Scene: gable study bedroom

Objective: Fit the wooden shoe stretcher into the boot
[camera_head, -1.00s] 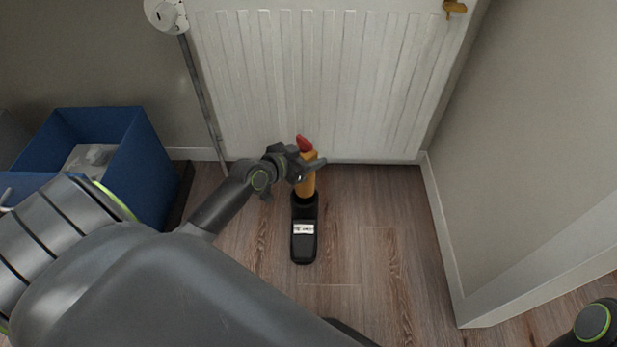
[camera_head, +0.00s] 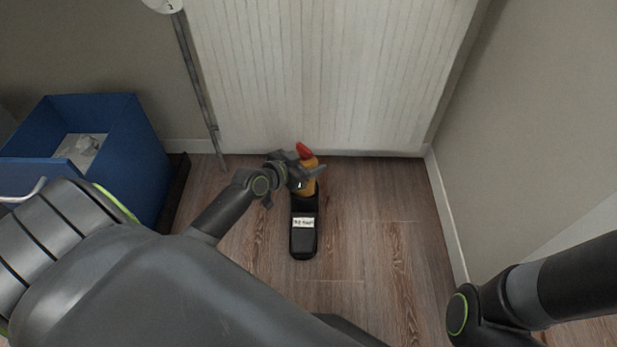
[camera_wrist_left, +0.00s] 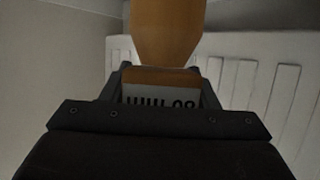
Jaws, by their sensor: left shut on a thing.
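The black boot (camera_head: 303,239) stands on the wood floor in the head view, with a white label on its front. The wooden stretcher (camera_head: 309,189) is orange-brown with a red top, upright over the boot's opening. Its lower end meets the opening, and how far it reaches inside is hidden. My left gripper (camera_head: 308,178) is shut on the stretcher just above the boot. In the left wrist view the stretcher (camera_wrist_left: 166,30) rises between the fingers, with a white printed label low on it. My right arm shows at lower right, but its gripper is out of view.
A blue box (camera_head: 150,170) with something pale inside stands at left. A grey pipe (camera_head: 199,85) runs down beside the radiator. The wall (camera_head: 530,130) bounds the right. Floor right of the boot is clear.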

